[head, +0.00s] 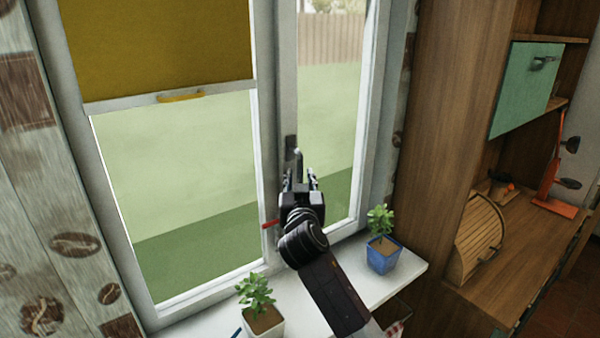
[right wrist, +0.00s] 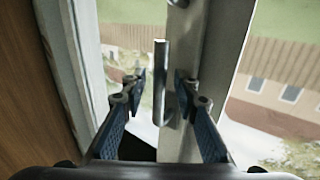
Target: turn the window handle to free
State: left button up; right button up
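The window handle is on the middle post of the window; its dark plate (head: 290,143) shows just above my right gripper (head: 300,178) in the head view. In the right wrist view a slim grey handle bar (right wrist: 160,82) stands upright in the picture between the two fingers of my right gripper (right wrist: 157,88). The fingers are apart, with a gap visible on each side of the bar, closer on the right. Most of the handle is hidden behind the gripper in the head view. My left gripper is not in view.
A white sill (head: 400,278) runs below, with a plant in a blue pot (head: 382,255) right of my arm and one in a white pot (head: 264,322) left of it. A yellow blind (head: 160,45) covers the upper left pane. A wooden cabinet (head: 440,130) stands at right.

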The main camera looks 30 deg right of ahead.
jog(key=shift+w+d, duration=0.1)
jog(key=shift+w, duration=0.05)
grip_shut()
dwell(0.4)
